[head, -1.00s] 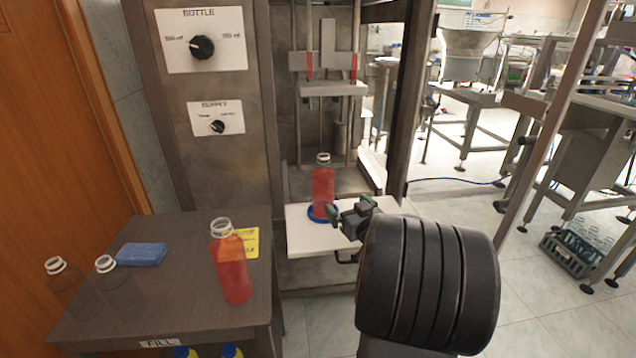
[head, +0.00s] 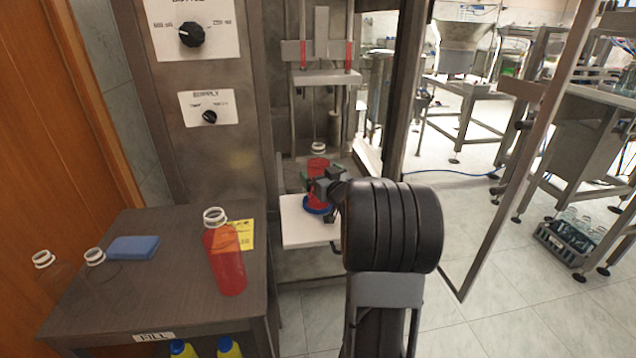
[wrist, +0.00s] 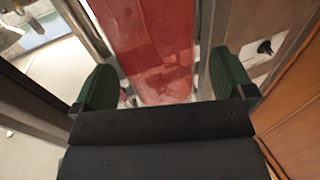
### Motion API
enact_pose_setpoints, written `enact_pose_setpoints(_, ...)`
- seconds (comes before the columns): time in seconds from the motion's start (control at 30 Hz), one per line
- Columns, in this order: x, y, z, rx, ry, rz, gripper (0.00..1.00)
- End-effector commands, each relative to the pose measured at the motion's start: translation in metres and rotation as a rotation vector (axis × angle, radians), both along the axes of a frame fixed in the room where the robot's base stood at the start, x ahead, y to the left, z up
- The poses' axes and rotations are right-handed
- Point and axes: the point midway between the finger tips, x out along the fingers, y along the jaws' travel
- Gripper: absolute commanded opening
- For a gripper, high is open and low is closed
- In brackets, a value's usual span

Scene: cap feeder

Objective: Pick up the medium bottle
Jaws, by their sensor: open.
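A clear bottle of red liquid with a white neck (head: 317,163) stands upright in a blue ring (head: 318,209) on the white platform of the machine. My gripper (head: 318,183) is at this bottle, partly hiding its body. In the wrist view, the red bottle (wrist: 150,50) fills the space ahead, between the two green finger pads of my open gripper (wrist: 165,85). A gap shows beside the right pad; I cannot tell whether the left pad touches. Another red-filled bottle (head: 226,262), appearing larger, stands on the table at the left.
A yellow card (head: 240,235) lies behind the table's red bottle. The machine's frame and open door (head: 508,170) flank the platform (head: 300,232).

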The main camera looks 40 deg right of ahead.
Motion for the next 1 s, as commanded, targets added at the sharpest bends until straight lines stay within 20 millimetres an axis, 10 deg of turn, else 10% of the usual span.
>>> enact_pose_setpoints(0.47, 0.018, -0.003, 0.0, 0.0, 0.0, -0.001, 0.99)
enact_pose_setpoints(1.0, 0.017, -0.003, 0.0, -0.001, 0.0, -0.001, 0.47)
